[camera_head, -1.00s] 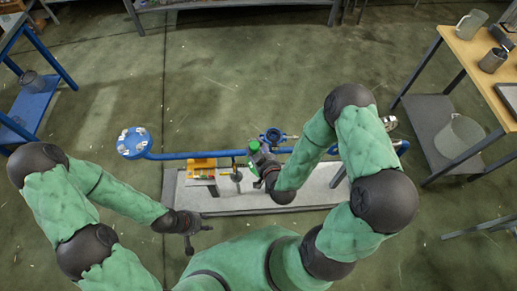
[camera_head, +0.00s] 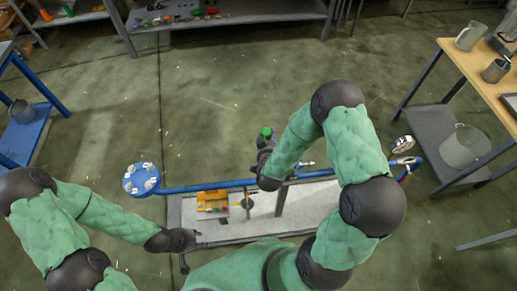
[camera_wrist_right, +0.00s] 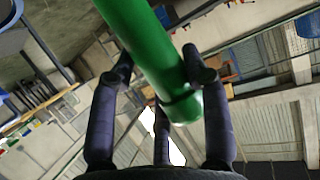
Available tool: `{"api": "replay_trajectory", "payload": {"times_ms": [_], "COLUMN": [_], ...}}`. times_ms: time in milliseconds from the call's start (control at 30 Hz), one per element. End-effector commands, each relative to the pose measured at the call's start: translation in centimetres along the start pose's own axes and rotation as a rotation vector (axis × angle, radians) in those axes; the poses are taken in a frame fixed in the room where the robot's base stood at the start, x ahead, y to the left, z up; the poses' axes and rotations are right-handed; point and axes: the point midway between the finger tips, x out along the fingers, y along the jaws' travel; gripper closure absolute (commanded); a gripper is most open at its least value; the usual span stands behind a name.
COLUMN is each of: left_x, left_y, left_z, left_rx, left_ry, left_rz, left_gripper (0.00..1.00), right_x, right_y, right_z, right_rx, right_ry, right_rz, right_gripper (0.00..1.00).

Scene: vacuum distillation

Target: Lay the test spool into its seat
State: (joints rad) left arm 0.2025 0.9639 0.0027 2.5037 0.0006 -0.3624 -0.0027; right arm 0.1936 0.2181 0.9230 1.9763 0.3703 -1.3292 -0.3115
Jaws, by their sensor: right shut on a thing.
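The test spool appears to be the green cylinder (camera_wrist_right: 155,55) in the right wrist view. It lies slantwise between the dark fingers of my right gripper (camera_wrist_right: 160,85). In the head view only its green end (camera_head: 266,132) shows above my right gripper (camera_head: 265,150), beyond the blue pipe. My right gripper is shut on it. A yellow-orange fixture (camera_head: 213,203) sits on the pale bench top (camera_head: 300,211); I cannot tell whether it is the seat. My left gripper (camera_head: 193,252) is open and empty near the bench's left end.
A blue pipe (camera_head: 200,187) runs along the bench, with a blue flange (camera_head: 142,179) at its left end and fittings (camera_head: 403,162) at its right. A wooden-topped table (camera_head: 475,65) stands right, a shelf (camera_head: 230,15) at the back. Open floor lies between.

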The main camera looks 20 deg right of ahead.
Motion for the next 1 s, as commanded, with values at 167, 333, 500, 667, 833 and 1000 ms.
{"api": "replay_trajectory", "payload": {"times_ms": [167, 333, 500, 667, 833, 1000], "left_x": [0.3, 0.6, 0.8, 1.1, 1.4, 1.7], "left_y": [-0.1, -0.2, -0.3, -0.4, -0.5, -0.6], "left_z": [0.0, -0.1, -0.1, -0.1, -0.1, -0.1], "left_rx": [0.000, 0.000, 0.000, 0.000, 0.000, 0.000], "left_ry": [0.001, 0.001, 0.001, 0.001, 0.001, 0.001], "left_rz": [0.000, 0.000, 0.000, 0.000, 0.000, 0.000], "left_gripper": [0.60, 0.60, 0.60, 0.60, 0.60, 0.60], "right_x": [1.4, 1.8, 1.6, 0.7, -0.8, -3.0], "right_y": [2.5, 4.9, 7.0, 8.7, 9.8, 10.2], "right_z": [-2.4, -4.0, -5.2, -6.1, -6.4, -6.3], "right_rx": [0.076, 0.150, 0.227, 0.298, 0.379, 0.458], "right_ry": [0.015, 0.019, 0.023, 0.028, 0.035, 0.043], "right_rz": [0.160, 0.324, 0.494, 0.659, 0.840, 1.022], "right_gripper": [1.00, 1.00, 1.00, 1.00, 1.00, 1.00]}}
